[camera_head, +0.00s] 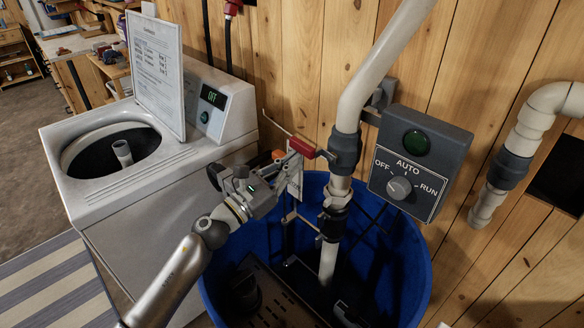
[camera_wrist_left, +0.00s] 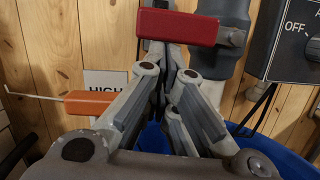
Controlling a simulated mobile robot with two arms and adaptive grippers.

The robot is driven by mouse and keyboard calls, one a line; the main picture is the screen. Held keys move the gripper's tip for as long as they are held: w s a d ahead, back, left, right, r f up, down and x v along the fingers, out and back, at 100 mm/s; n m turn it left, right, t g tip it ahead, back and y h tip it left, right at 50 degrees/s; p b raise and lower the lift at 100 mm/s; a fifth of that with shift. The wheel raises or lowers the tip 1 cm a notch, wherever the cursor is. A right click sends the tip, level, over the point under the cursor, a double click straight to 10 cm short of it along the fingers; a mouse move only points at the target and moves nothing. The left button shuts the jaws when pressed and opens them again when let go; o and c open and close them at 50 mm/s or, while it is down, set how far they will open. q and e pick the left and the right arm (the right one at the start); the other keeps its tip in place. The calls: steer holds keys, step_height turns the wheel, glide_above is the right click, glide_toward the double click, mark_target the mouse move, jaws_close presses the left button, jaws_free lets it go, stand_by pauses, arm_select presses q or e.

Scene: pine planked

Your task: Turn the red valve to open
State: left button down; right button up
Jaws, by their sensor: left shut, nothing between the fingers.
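The red valve handle (camera_head: 302,148) sits on the left side of a grey pipe fitting (camera_head: 344,150) on the pale upright pipe, above the blue tub. My left gripper (camera_head: 290,160) is at the handle, just below and in front of it. In the left wrist view the red handle (camera_wrist_left: 178,27) lies crosswise over the tips of my left gripper (camera_wrist_left: 172,55). The fingers are closed together with nothing between them. I cannot tell whether the fingertips touch the handle. My right gripper is not in view.
A blue tub (camera_head: 415,265) stands below the pipe with dark equipment inside. A grey control box (camera_head: 418,165) with an OFF/AUTO/RUN knob is right of the pipe. A white washer (camera_head: 150,185) stands left. An orange handle (camera_wrist_left: 92,102) is left of my fingers.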

arm_select(q)
step_height(320, 180, up, 11)
steer(key=s+d+m+g+b, duration=0.2)
steer(key=m+g+b, duration=0.3)
steer(key=m+b, duration=0.7)
steer(key=shift+m, duration=3.6)
steer(key=shift+s+d, duration=0.1)
steer(key=shift+s, duration=0.05)
steer(key=v, duration=1.2)
